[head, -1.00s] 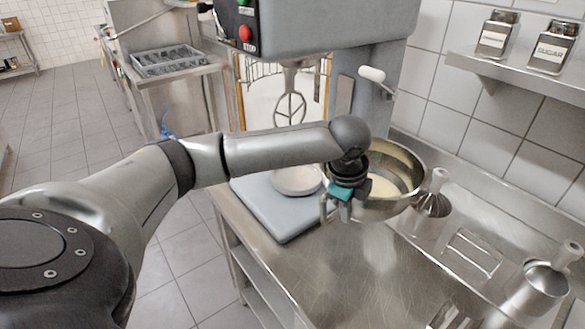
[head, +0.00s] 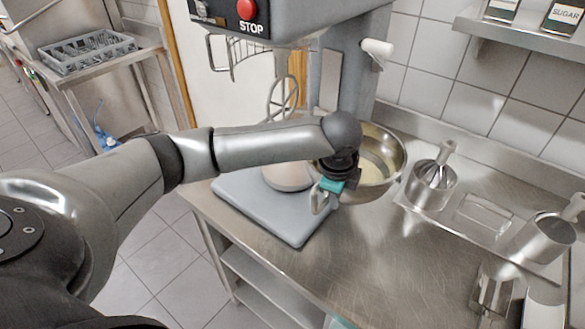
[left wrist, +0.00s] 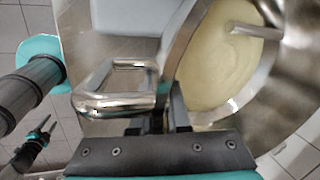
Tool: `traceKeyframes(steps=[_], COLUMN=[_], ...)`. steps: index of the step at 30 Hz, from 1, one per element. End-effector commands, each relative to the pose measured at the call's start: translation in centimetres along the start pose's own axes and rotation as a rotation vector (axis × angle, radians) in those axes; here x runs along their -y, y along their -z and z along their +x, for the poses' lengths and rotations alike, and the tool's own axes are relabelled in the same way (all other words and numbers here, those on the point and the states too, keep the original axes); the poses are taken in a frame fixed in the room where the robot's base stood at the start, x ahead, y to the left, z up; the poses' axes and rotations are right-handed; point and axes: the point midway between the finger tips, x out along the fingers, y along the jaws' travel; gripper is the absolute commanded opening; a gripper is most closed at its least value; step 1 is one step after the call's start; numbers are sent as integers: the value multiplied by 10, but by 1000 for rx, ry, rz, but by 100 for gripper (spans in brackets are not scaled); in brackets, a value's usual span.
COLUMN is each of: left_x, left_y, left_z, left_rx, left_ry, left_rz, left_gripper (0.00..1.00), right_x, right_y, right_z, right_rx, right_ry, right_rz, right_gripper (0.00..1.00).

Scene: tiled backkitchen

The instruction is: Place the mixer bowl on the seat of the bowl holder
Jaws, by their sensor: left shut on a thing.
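The steel mixer bowl (head: 392,170) holds pale batter and sits right of the mixer's base in the head view, its left side hidden by my arm. In the left wrist view its wall (left wrist: 178,60) and a metal loop handle (left wrist: 115,104) show close up. My left gripper (head: 330,187) is shut on the bowl at its left side; the exact grip is partly hidden. The bowl holder's seat cannot be made out clearly. A pale round piece (head: 287,180) stands over the grey base plate (head: 262,215). A teal piece at the head view's bottom edge may be my right gripper.
The mixer head (head: 290,15) and wire whisk (head: 282,98) hang above the base, left of the bowl. A tray with a steel jug (head: 432,188) and other utensils stands to the right. The front middle of the steel counter (head: 350,245) is clear.

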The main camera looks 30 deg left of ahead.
Motion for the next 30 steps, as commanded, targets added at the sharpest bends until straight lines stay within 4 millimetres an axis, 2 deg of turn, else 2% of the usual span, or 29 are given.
traceKeyframes(steps=[5, 21, 25, 30], left_x=[9, 32, 36, 38], left_y=[-24, -141, -161, -174], left_z=[-2, 6, 8, 9], left_rx=[2, 3, 1, -1], left_ry=[13, 15, 16, 15], left_rz=[-7, -7, -5, -2], left_gripper=[0, 0, 0, 0], right_x=[-1, -5, -5, -4], right_y=[0, 0, 0, 0], right_z=[-2, -7, -8, -8], right_rx=[0, 1, 1, 1], right_ry=[-1, -6, -6, -6], right_rz=[0, -1, -1, -1], right_gripper=[50, 50, 50, 50])
